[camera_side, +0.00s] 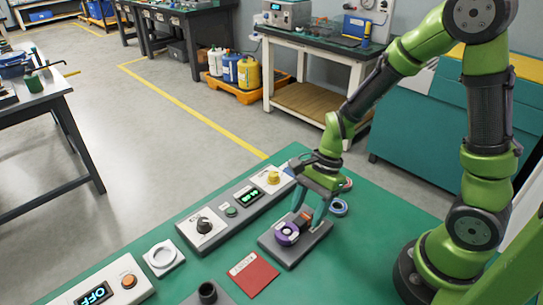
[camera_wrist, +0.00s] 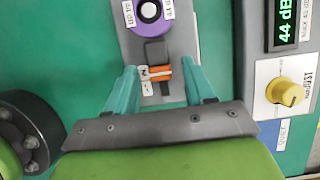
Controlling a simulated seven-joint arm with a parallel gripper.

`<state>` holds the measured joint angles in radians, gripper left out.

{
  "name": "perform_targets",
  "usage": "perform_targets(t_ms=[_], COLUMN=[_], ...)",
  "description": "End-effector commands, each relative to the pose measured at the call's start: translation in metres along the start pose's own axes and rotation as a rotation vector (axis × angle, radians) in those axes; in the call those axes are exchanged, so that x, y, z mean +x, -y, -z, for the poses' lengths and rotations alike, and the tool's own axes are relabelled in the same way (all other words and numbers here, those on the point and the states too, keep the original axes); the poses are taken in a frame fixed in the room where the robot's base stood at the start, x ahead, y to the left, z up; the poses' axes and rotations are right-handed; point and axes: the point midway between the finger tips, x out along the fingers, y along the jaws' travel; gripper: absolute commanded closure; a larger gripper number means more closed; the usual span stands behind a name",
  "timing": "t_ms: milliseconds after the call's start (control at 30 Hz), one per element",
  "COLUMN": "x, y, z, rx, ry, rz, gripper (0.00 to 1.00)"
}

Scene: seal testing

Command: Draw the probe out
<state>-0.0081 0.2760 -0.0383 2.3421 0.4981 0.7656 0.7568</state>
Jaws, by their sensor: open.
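The probe (camera_wrist: 157,72), a dark body with an orange band, lies on a grey base (camera_wrist: 186,35) in the wrist view. Its dark end meets a purple round piece (camera_wrist: 131,18) with a white centre. In the side view the orange band (camera_side: 305,219) shows beside the purple piece (camera_side: 286,234) on the grey base (camera_side: 290,253). My gripper (camera_wrist: 161,75) is open, with one teal finger on each side of the orange band. Gaps show between the fingers and the probe. In the side view my gripper (camera_side: 314,214) is low over the base. How deep the probe sits is hidden.
A control box with a dark knob (camera_side: 204,225), green display (camera_side: 249,196) and yellow knob (camera_side: 273,178) runs behind the base. A red square (camera_side: 252,274), white ring block (camera_side: 163,257), dark cup (camera_side: 208,292) and blue ring (camera_side: 340,207) lie around. Green tabletop is bare at right.

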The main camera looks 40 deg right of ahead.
Motion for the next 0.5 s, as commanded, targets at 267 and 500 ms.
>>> perform_targets(t_ms=[267, 500], x=[0.0093, 0.0089], y=[-0.0004, -0.0002], z=[0.0002, 0.0002], rx=[-0.001, -0.001], ry=[-0.001, -0.001], rz=[0.000, 0.000], gripper=[0.47, 0.62])
